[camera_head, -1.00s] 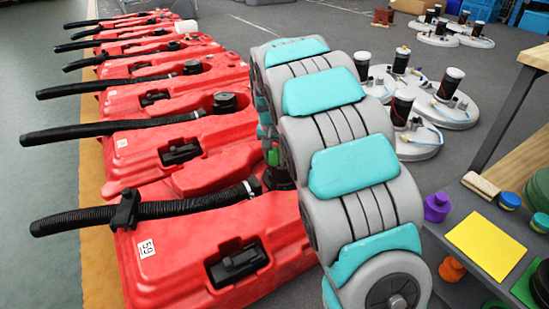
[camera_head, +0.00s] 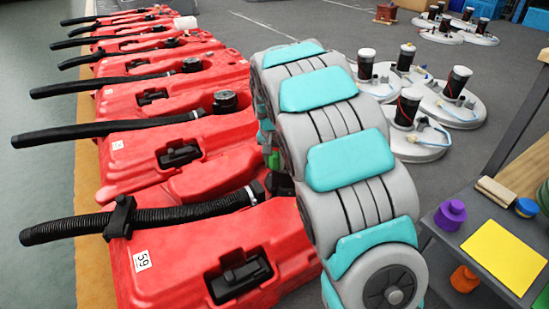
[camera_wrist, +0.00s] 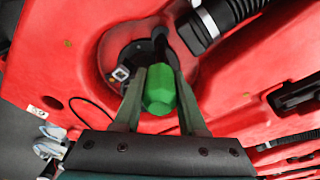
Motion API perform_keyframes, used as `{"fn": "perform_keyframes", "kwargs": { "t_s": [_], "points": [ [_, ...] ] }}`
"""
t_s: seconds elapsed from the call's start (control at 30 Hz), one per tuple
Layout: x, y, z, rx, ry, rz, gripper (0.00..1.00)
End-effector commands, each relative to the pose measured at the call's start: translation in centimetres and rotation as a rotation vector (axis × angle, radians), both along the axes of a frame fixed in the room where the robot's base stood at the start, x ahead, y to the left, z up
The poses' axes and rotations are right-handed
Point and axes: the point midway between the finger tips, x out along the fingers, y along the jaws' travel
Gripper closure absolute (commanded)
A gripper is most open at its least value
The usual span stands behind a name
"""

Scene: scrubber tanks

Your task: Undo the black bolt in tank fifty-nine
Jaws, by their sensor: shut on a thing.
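Tank fifty-nine (camera_head: 180,262) is the nearest red tank, with a "59" label and a ribbed black hose (camera_head: 185,213) along its top. In the wrist view its red shell surrounds a dark round opening (camera_wrist: 115,50) beside the hose end (camera_wrist: 205,30). My gripper (camera_wrist: 162,92) is shut on a bright green faceted piece (camera_wrist: 160,88), held over the opening's edge. A dark part shows just beyond the green piece; I cannot tell whether it is the black bolt. In the head view my arm hides most of the gripper and the opening.
More red tanks with black hoses (camera_head: 100,132) stand in a row behind. A grey table (camera_head: 455,240) at the right holds a purple knobbed piece (camera_head: 450,215) and a yellow sheet (camera_head: 505,257). Pale round discs with black cylinders (camera_head: 450,105) stand on the floor behind it.

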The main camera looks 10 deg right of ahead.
Motion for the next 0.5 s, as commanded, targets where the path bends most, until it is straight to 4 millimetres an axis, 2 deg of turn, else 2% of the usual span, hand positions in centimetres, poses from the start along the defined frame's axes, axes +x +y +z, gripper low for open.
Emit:
{"fn": "perform_keyframes", "kwargs": {
  "t_s": [0.1,0.4,0.5],
  "points": [
    [0.02,0.01,-0.51,0.0,-0.001,0.0,1.0],
    [0.03,0.01,-0.46,0.0,-0.001,-0.002,1.0],
    [0.02,-0.02,-0.34,-0.002,0.0,-0.051,1.0]
  ]
}}
